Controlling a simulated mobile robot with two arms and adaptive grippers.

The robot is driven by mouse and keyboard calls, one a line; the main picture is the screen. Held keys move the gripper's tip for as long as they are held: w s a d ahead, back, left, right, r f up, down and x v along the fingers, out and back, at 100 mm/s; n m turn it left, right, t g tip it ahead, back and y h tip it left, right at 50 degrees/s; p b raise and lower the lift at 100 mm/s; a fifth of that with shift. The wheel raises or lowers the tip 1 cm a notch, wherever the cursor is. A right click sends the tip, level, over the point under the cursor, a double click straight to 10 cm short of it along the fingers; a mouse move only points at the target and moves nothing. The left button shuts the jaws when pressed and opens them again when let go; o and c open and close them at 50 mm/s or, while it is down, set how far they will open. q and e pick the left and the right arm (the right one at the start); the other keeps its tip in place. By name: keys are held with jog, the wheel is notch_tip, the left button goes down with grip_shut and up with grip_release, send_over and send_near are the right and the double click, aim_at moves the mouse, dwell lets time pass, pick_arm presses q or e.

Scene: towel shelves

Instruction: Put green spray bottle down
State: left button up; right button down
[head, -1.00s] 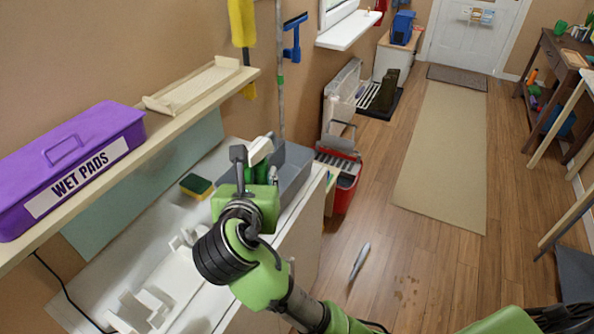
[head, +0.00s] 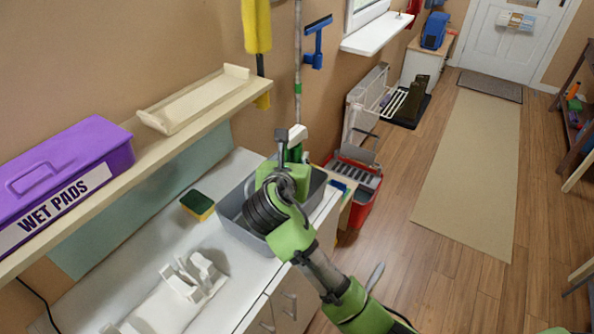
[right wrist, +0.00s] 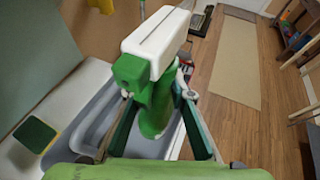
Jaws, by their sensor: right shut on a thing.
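The green spray bottle (right wrist: 156,105) with a white head fills the middle of the right wrist view. In the head view its white top (head: 297,134) shows behind my right gripper (head: 286,160). My right gripper, seen also in the right wrist view (right wrist: 158,97), is shut on the bottle, with a finger on each side. The bottle is over the grey basin (head: 232,207) on the counter. Its base is hidden, so I cannot tell whether it touches the basin. My left gripper is not in view.
A yellow and green sponge (head: 197,205) lies on the white counter (head: 222,236) left of the basin. A white rack (head: 180,290) stands nearer. The shelf (head: 160,147) above holds a purple wet pads box (head: 60,180) and a cream tray (head: 193,98). A red bucket (head: 362,203) stands beyond.

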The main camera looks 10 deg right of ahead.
jog(key=w+f, duration=0.1)
jog(key=f, duration=0.1)
jog(key=w+d+f, duration=0.1)
jog(key=w+f, duration=0.1)
jog(key=shift+w+f, duration=0.1)
jog(key=shift+w, duration=0.05)
jog(key=shift+f+p, duration=0.5)
jog(key=shift+f, duration=1.1)
jog(key=c, duration=2.1)
grip_release()
jog(key=shift+f, duration=0.15)
jog(key=v, duration=0.6)
jog(key=b+v, duration=0.1)
jog(key=v, duration=0.5)
jog(key=shift+r, duration=0.25)
